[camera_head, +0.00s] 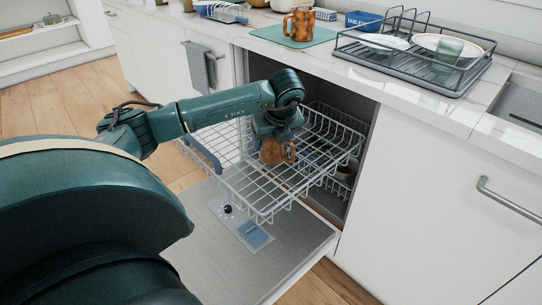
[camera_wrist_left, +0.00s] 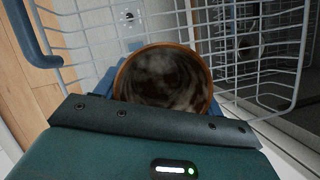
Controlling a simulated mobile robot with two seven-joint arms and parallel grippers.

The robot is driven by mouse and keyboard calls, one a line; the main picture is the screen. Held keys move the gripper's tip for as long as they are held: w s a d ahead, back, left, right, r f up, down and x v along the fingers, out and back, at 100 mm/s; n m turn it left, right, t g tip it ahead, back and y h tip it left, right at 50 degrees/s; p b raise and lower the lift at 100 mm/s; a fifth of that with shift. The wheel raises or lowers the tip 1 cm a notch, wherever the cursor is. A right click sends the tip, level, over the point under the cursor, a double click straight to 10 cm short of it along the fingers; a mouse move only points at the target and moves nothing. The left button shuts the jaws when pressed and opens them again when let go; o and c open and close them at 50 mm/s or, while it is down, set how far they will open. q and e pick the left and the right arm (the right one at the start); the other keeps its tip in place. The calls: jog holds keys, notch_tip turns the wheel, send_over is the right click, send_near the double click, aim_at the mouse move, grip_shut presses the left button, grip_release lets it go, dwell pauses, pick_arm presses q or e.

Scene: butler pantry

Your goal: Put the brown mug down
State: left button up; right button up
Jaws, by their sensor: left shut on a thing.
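The brown mug (camera_head: 277,151) is in my left gripper (camera_head: 275,134), inside the dishwasher's pulled-out upper rack (camera_head: 245,187). In the left wrist view the mug (camera_wrist_left: 163,80) shows its round rim and dark inside, open towards the camera. The gripper body (camera_wrist_left: 150,140) covers its near side, and the fingertips are mostly hidden. The mug looks upright, near the rack's wire floor; I cannot tell whether it touches it. The rack wires (camera_wrist_left: 265,55) surround it. My right gripper is not in view.
The dishwasher door (camera_head: 285,255) is folded down under the rack. Another brown mug (camera_head: 299,24) stands on a green mat (camera_head: 268,34) on the counter. A dish rack (camera_head: 425,70) with plates and a glass stands to the right. A dark cup (camera_head: 345,172) sits lower inside the dishwasher.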

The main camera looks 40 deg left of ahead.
aim_at(273, 157)
pick_arm(q)
notch_tip(273, 157, down, 6)
jog(key=shift+f+b, duration=0.1)
jog(key=shift+b, duration=0.35)
jog(key=o, duration=1.2)
jog(key=shift+r, duration=0.2)
jog(key=p+v, duration=0.2)
jog(key=v, duration=1)
jog(key=shift+f, duration=0.1)
